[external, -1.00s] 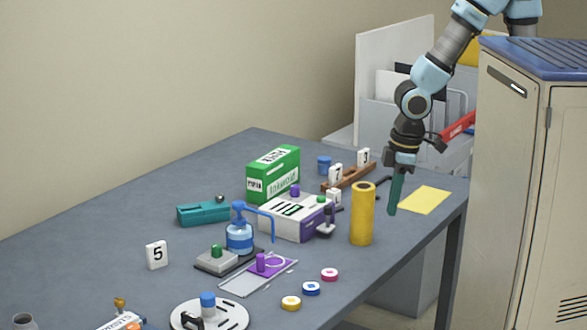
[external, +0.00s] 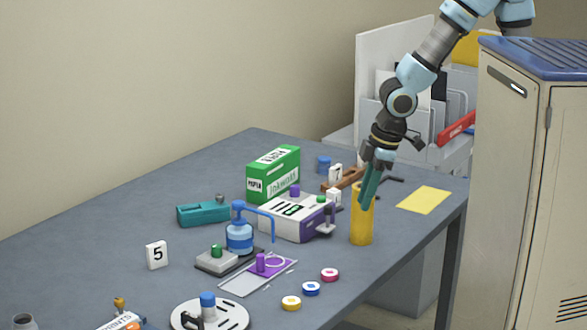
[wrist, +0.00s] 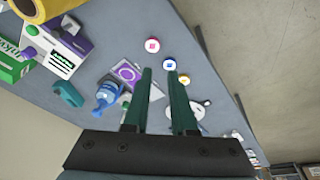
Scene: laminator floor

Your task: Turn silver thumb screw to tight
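A small grey, silver-looking knob (external: 220,199) sits on the right end of the teal block-shaped device (external: 195,214). It is small, and I cannot tell how its screw is set. The teal device also shows in the wrist view (wrist: 68,93). A white and purple machine (external: 290,217) stands to its right, with purple and green knobs on top and a dark post at its right end. My gripper (external: 367,204) hangs in front of the yellow cylinder, well right of the teal device. In the wrist view its two green fingers (wrist: 159,72) are apart with nothing between them.
The yellow cylinder (external: 361,228) stands close behind my fingers. A green box (external: 286,170), a blue pump bottle (external: 240,238), a purple plate (external: 270,267) and several coloured discs crowd the table. The table's left part is clear. A beige cabinet (external: 512,200) stands at the right.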

